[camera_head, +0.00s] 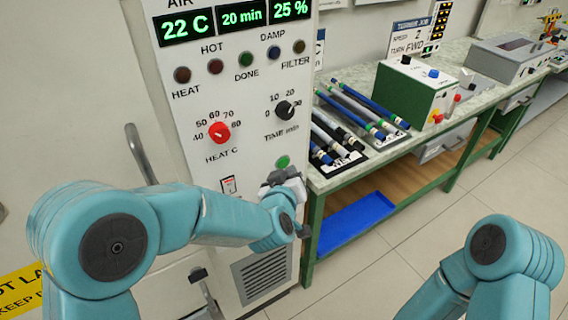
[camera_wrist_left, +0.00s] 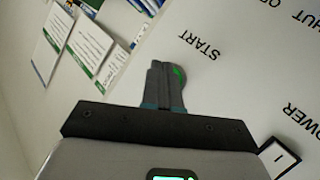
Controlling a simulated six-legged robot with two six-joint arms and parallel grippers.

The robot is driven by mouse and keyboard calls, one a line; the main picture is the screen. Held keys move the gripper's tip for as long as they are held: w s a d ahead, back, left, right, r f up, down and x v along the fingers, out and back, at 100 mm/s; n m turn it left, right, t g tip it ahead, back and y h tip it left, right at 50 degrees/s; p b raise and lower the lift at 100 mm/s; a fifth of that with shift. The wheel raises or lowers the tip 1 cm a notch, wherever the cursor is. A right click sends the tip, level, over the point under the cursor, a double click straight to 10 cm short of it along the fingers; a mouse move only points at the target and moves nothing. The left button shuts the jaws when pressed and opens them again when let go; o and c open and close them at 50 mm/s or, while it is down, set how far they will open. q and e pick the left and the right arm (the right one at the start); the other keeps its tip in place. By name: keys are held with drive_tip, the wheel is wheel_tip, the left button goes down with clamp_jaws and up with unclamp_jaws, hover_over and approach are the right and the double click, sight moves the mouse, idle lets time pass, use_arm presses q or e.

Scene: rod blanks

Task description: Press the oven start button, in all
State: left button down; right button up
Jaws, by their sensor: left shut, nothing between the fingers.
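The green start button (camera_head: 283,162) is on the lower part of the white oven panel (camera_head: 240,130). My left gripper (camera_head: 284,178) is at the panel just below the button in the head view, with its fingers shut and empty. In the left wrist view the closed fingers (camera_wrist_left: 160,69) overlap the green button (camera_wrist_left: 180,74), which shows only partly beside them, under the word START. I cannot tell whether the fingertips touch it. My right arm shows at the lower right, but its gripper is out of view.
A power switch (camera_head: 228,184) sits left of the button. Above are a red heat knob (camera_head: 219,132), a black time knob (camera_head: 285,110), dark lamps and lit green displays (camera_head: 242,16). A bench (camera_head: 345,180) with rods (camera_head: 362,108) and a green-and-white box (camera_head: 412,92) stands right.

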use_arm(q)
drive_tip(key=shift+w+a, duration=0.2)
drive_tip(key=shift+w, duration=0.05)
drive_tip(key=shift+w+a, duration=0.2)
drive_tip(key=shift+w, duration=0.1)
idle(0.9)
drive_tip(key=shift+s, duration=0.1)
drive_tip(key=shift+s+d+b, duration=0.3)
drive_tip(key=shift+s+d, duration=0.15)
drive_tip(key=shift+s, duration=0.1)
drive_tip(key=s+d, duration=0.1)
drive_tip(key=s, duration=0.1)
drive_tip(key=s+d, duration=0.2)
idle(0.4)
idle(0.6)
